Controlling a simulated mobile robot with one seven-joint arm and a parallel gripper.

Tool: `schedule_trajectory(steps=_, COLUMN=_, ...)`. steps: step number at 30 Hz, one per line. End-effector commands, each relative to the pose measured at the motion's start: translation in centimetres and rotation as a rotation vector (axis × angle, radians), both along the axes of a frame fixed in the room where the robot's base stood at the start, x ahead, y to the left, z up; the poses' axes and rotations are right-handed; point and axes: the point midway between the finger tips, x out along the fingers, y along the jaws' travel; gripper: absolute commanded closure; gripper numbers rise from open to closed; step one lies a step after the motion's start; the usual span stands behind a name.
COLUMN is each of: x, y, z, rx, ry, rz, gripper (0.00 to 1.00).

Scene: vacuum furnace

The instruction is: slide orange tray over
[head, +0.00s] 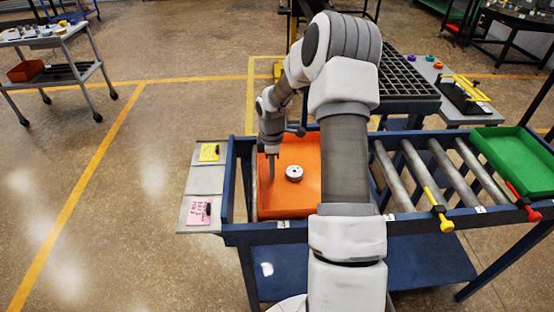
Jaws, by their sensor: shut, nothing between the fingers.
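The orange tray (304,155) sits at the left end of the blue-framed roller conveyor. A round white and dark part (294,173) lies in it. My gripper (271,176) points down at the tray's left side, with its fingers shut and empty. I cannot tell whether the fingertips touch the tray's wall or floor. My arm hides the tray's right side and part of the conveyor beside it.
Bare rollers (435,165) lie right of my arm. A green tray (518,155) sits at the right end. Yellow (439,208) and red (524,201) levers stand on the front rail. A side shelf (185,215) holds yellow and pink notes. A black grid (405,75) stands behind.

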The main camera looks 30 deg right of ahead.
Motion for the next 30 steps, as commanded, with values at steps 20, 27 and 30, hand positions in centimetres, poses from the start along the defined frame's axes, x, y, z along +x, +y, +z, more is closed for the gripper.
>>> schedule_trajectory(steps=20, x=1.3, y=2.7, z=0.1, rx=0.0, ry=-0.001, rz=0.002, gripper=1.0)
schedule_trajectory(steps=27, x=3.1, y=6.2, z=0.0, rx=-0.001, ry=0.0, rz=0.005, gripper=1.0)
schedule_trajectory(steps=30, x=3.4, y=7.0, z=0.1, rx=-0.001, ry=0.0, rz=0.001, gripper=1.0)
